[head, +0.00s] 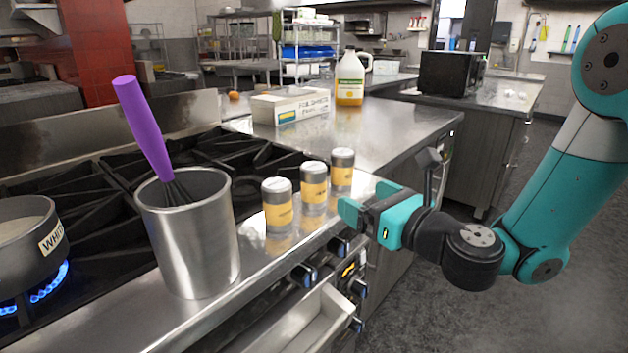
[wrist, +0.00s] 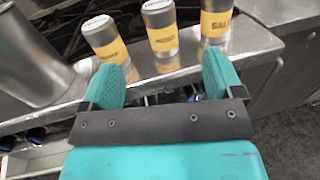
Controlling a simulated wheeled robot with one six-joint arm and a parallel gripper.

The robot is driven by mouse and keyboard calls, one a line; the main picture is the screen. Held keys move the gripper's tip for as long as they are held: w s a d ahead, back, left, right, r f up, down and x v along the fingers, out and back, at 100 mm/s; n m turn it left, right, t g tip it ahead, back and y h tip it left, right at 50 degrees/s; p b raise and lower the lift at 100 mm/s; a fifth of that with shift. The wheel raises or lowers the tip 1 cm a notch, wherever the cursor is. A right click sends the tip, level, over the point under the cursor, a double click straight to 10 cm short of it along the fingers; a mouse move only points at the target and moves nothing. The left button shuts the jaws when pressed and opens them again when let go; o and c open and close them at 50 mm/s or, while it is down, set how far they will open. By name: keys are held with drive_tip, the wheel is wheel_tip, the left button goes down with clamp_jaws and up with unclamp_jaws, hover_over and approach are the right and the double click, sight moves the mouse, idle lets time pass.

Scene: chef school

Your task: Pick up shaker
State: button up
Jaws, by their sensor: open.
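Three metal shakers with yellow labels stand upright in a row on the steel front ledge of the stove. In the head view they are the left shaker (head: 277,207), the middle shaker (head: 314,188) and the right shaker (head: 342,170). The wrist view shows the left one (wrist: 106,40), the middle one (wrist: 161,30) and the right one (wrist: 215,20), whose label begins "SAL". My gripper (head: 358,203) is open and empty, just in front of the row. In the wrist view its teal fingers (wrist: 165,80) point toward the shakers, apart from them.
A steel canister (head: 190,240) holding a purple-handled whisk (head: 142,125) stands left of the shakers. A pot (head: 25,240) sits over a lit blue flame. An open drawer (head: 310,325) juts out below the ledge.

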sight(322, 175)
drive_tip(key=p+x, duration=0.5)
drive_tip(key=p, duration=0.1)
drive_tip(key=p+x, duration=0.3)
drive_tip(key=shift+w+a+r, duration=0.2)
drive_tip(key=shift+a+r, duration=0.1)
drive_tip(key=shift+w+a+f, duration=0.1)
drive_tip(key=shift+w+a, duration=0.05)
drive_tip(key=shift+w, duration=0.1)
drive_tip(key=p+x, duration=0.4)
drive_tip(key=shift+w+a, duration=0.15)
drive_tip(key=shift+a, duration=0.05)
drive_tip(key=shift+w+a, duration=0.2)
drive_tip(key=shift+w, duration=0.1)
drive_tip(key=c, duration=1.1)
